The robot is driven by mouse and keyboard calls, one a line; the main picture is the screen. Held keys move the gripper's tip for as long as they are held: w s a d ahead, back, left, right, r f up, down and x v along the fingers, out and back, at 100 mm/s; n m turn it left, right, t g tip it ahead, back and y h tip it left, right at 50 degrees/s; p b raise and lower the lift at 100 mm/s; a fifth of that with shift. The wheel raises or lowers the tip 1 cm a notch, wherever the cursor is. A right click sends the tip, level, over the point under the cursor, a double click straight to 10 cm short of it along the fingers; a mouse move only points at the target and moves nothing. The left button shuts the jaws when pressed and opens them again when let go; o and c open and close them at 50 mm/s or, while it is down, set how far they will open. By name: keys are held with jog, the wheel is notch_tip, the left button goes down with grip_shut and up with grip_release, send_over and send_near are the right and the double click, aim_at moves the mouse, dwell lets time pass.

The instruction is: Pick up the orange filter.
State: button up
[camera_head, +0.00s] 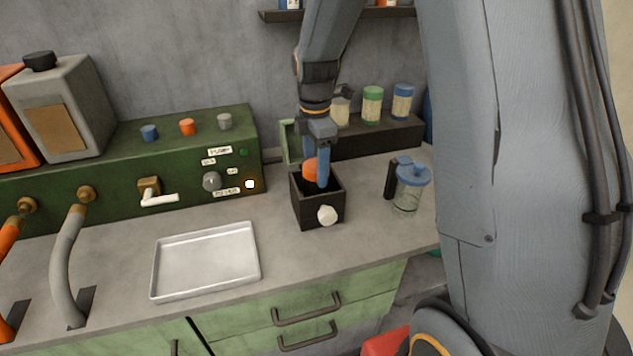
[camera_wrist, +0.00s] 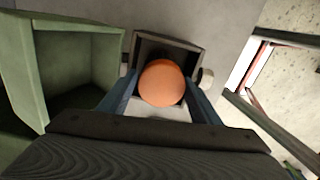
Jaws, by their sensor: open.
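The orange filter (camera_head: 310,168) stands in the dark square box (camera_head: 309,211) on the counter, with its rounded orange top showing. In the wrist view the orange filter (camera_wrist: 162,83) sits between the two blue fingers of my gripper (camera_wrist: 163,100). My gripper (camera_head: 318,175) points down into the box opening, with one finger in front of the filter in the head view. The jaws are open, one finger on each side of the filter. The lower part of the filter is hidden by the box walls. Whether the fingers touch it I cannot tell.
A white knob (camera_head: 327,215) is on the box front. A green open box (camera_wrist: 75,60) stands close to my gripper. A blue-lidded jug (camera_head: 410,187) stands right of the dark box. An empty metal tray (camera_head: 205,262) lies left. A green control panel (camera_head: 120,165) runs along the back.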

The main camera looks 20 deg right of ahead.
jog(key=shift+s+f+p, duration=0.15)
jog(key=shift+f+p, duration=0.75)
jog(key=shift+f, duration=1.6)
jog(key=c, duration=0.9)
